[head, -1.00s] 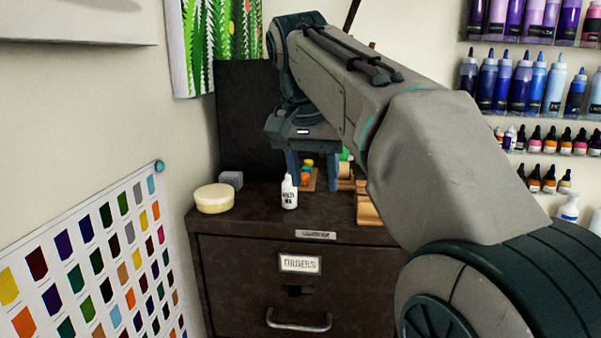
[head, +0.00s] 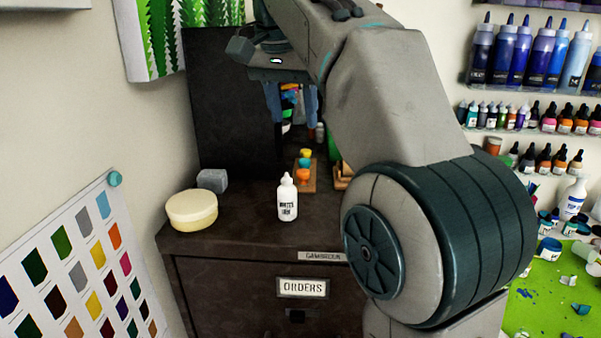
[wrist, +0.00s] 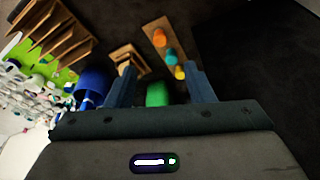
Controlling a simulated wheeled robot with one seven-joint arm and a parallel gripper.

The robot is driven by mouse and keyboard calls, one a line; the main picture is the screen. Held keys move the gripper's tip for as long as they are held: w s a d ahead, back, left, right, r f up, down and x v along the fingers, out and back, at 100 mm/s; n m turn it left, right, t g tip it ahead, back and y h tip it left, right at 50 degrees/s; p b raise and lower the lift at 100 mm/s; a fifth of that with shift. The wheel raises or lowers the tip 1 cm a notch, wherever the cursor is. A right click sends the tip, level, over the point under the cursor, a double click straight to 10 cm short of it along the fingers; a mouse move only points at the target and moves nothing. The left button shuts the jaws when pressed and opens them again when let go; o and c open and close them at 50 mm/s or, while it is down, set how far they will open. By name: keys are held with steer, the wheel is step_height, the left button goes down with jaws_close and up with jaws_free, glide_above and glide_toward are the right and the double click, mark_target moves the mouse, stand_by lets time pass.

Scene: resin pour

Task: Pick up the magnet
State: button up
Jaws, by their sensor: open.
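A small round teal disc (head: 115,179), which looks like the magnet, sits at the top right corner of the colour chart (head: 88,262) on the left wall. My gripper (head: 293,112) is open, above the back of the dark cabinet, well to the right of the disc and apart from it. In the wrist view my gripper (wrist: 160,75) shows two spread blue fingers with nothing held between them. A green object (wrist: 158,94) shows beyond the fingers. The disc is not visible in the wrist view.
The cabinet top (head: 240,232) holds a round cream tub (head: 192,211), a grey block (head: 212,181), a white bottle (head: 287,198) and a wooden strip with coloured pieces (head: 305,174). Shelves of bottles (head: 525,55) line the right wall. Space before the chart looks clear.

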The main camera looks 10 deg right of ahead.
steer(key=b, duration=0.1)
glide_above(303, 171)
steer(key=s+a, duration=0.1)
steer(key=s, duration=0.1)
steer(key=f, duration=0.6)
steer(key=shift+w+a+f, duration=0.1)
steer(key=shift+a+f, duration=0.1)
steer(key=shift+f, duration=0.2)
steer(key=shift+w+x, duration=0.15)
steer(key=shift+x, duration=1.15)
steer(key=shift+w+x, duration=0.1)
steer(key=shift+x, duration=1.2)
steer(key=shift+d+r, duration=0.1)
steer(key=shift+d, duration=0.05)
steer(key=c, duration=1)
